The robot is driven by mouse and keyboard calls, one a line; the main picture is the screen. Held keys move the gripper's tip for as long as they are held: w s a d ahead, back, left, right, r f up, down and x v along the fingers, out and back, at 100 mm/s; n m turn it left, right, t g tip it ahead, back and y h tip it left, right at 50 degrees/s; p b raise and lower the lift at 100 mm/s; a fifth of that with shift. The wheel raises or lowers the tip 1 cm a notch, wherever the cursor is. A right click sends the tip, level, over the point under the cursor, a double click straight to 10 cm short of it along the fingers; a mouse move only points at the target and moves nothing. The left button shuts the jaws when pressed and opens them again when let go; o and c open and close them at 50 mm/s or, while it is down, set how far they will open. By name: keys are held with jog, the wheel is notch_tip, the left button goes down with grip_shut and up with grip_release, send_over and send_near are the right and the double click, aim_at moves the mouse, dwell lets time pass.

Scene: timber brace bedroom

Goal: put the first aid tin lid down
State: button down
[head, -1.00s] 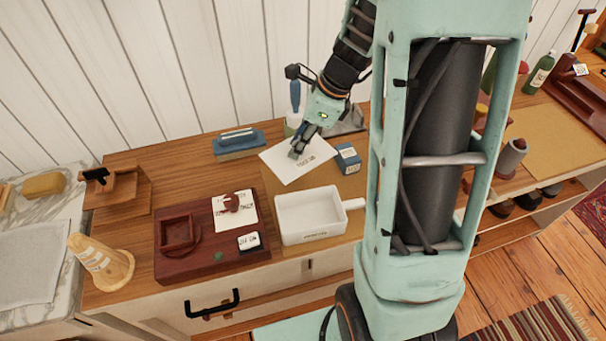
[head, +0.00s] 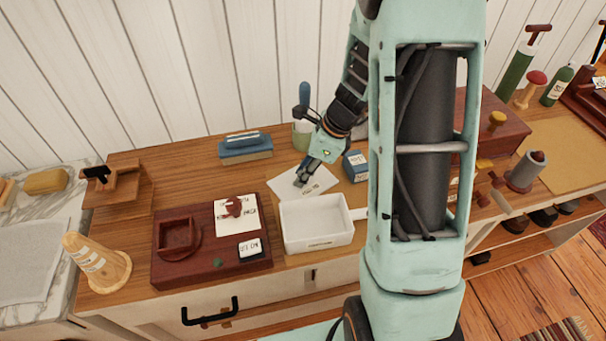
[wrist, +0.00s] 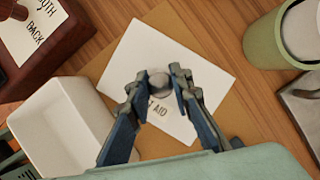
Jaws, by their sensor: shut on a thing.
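The first aid tin lid (head: 281,187) is a flat white plate with dark lettering and a round knob. It is just behind the open white tin (head: 316,243) in the head view. My gripper (head: 301,183) is shut on the lid's knob. In the wrist view, the fingers (wrist: 158,85) close on the grey knob from both sides, and the lid (wrist: 200,62) spreads out beneath them. The tin (wrist: 60,120) is at left there. The lid looks level and close to the tan mat; I cannot tell whether it touches.
A blue box (head: 355,166) stands right of the lid. A green cup (head: 301,136) with a blue-handled tool is behind it. A blue-grey block (head: 245,148) lies behind left. A dark red board (head: 190,268) is left of the tin. Some bare wood shows behind the board.

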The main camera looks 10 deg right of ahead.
jog(key=shift+f, duration=0.2)
jog(key=c, duration=1.7)
grip_release()
jog(key=shift+c, duration=0.2)
jog(key=shift+r, duration=0.15)
jog(key=shift+r, duration=0.25)
jog(key=p+v, duration=0.2)
jog(key=v, duration=0.9)
jog(key=shift+d+r, duration=0.2)
jog(key=shift+r, duration=0.1)
